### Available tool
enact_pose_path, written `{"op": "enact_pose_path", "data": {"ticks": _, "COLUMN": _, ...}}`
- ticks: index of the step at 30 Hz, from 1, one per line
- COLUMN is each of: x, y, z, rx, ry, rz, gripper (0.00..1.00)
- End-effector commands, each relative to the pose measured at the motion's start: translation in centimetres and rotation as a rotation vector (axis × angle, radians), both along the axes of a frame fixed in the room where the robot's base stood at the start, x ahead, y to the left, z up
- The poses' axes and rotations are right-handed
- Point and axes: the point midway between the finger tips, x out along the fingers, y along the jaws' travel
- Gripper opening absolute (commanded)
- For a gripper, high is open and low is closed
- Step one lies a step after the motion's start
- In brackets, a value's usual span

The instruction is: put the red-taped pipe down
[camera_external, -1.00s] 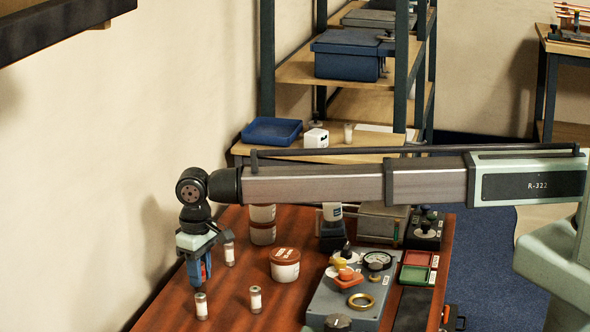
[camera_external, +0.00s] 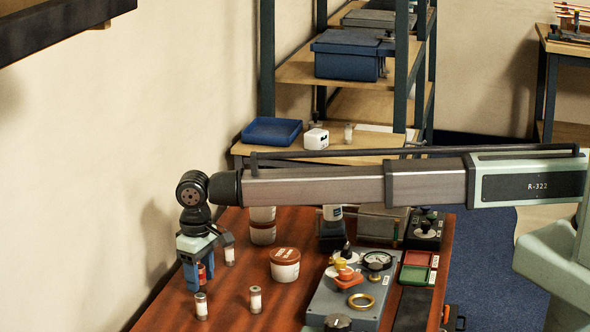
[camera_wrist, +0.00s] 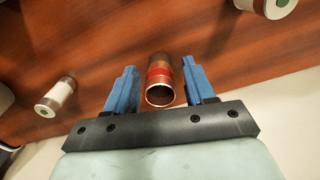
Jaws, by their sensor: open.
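The red-taped pipe (camera_wrist: 159,80) is a short copper tube with a red band, standing on the brown table between my gripper's blue fingers in the wrist view. In the external view it shows (camera_external: 203,273) partly hidden behind a finger at the table's left side. My gripper (camera_wrist: 158,92) is open around it, with a visible gap on the left side and a narrow one on the right. In the external view my gripper (camera_external: 198,280) points down at the left edge of the table.
White-labelled pipes stand nearby: one in front (camera_external: 201,306), one to the right (camera_external: 255,299) and one behind (camera_external: 229,255). A white tub with a brown lid (camera_external: 285,265) and a grey gauge panel (camera_external: 335,301) stand further right. The wall is close on the left.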

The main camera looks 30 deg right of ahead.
Motion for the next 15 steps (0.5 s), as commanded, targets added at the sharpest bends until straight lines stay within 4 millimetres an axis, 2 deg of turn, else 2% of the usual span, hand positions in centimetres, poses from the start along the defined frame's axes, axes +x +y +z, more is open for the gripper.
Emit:
{"op": "enact_pose_path", "data": {"ticks": 5, "x": 0.0, "y": 0.0, "z": 1.4, "rx": 0.002, "ry": -0.001, "rz": 0.0, "gripper": 0.54}}
{"op": "enact_pose_path", "data": {"ticks": 15, "x": 0.0, "y": 0.0, "z": 7.6, "rx": 0.002, "ry": -0.001, "rz": 0.001, "gripper": 0.54}}
